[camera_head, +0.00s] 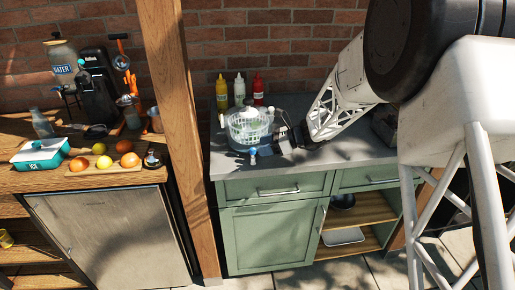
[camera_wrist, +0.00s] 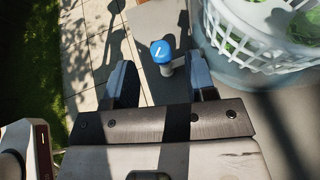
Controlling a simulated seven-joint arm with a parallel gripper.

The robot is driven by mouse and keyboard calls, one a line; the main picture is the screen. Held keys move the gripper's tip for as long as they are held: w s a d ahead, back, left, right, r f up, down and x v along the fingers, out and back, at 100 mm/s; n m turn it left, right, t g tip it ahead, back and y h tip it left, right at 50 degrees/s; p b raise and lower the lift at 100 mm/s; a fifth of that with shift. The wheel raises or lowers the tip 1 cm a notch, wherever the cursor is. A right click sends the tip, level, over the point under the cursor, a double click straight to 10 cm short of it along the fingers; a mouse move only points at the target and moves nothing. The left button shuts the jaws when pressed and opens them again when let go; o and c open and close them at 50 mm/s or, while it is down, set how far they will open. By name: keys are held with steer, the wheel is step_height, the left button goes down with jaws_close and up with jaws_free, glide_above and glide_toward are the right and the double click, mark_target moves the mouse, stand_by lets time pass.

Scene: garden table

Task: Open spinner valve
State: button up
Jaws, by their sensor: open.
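A salad spinner (camera_head: 247,127) with a clear bowl and a white slatted basket stands on the grey counter. Green leaves show inside the basket in the wrist view (camera_wrist: 268,38). A blue-topped valve knob (camera_wrist: 161,51) on a short pale stem sits low on the spinner's near side. It also shows in the head view as a small blue spot (camera_head: 252,152). My gripper (camera_wrist: 162,82) is open, with its two fingers on either side of the knob. The knob lies just ahead of and between the fingertips, and I cannot tell whether either finger touches it.
Yellow, white and red squeeze bottles (camera_head: 240,91) stand behind the spinner by the brick wall. A wooden post (camera_head: 176,120) rises left of the counter. The grey counter (camera_head: 345,152) has free room to the right of the spinner.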

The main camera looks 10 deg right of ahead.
steer(key=shift+v, duration=1.55)
steer(key=shift+a, duration=0.1)
steer(key=shift+c, duration=0.2)
steer(key=shift+s+a+f+n+g+h, duration=0.2)
steer(key=shift+s+a+n+g+h, duration=0.15)
steer(key=shift+n, duration=0.25)
steer(key=a+r+n+t+h, duration=0.1)
steer(key=a+r+n+h, duration=0.1)
steer(key=n+h, duration=0.4)
steer(key=a+r+n+t+h, duration=0.1)
steer(key=a+r+n+h, duration=0.2)
steer(key=n, duration=1.1)
steer(key=a+h, duration=0.1)
steer(key=h, duration=0.2)
steer(key=shift+s+r, duration=0.2)
steer(key=shift+s, duration=0.2)
steer(key=shift+f, duration=0.15)
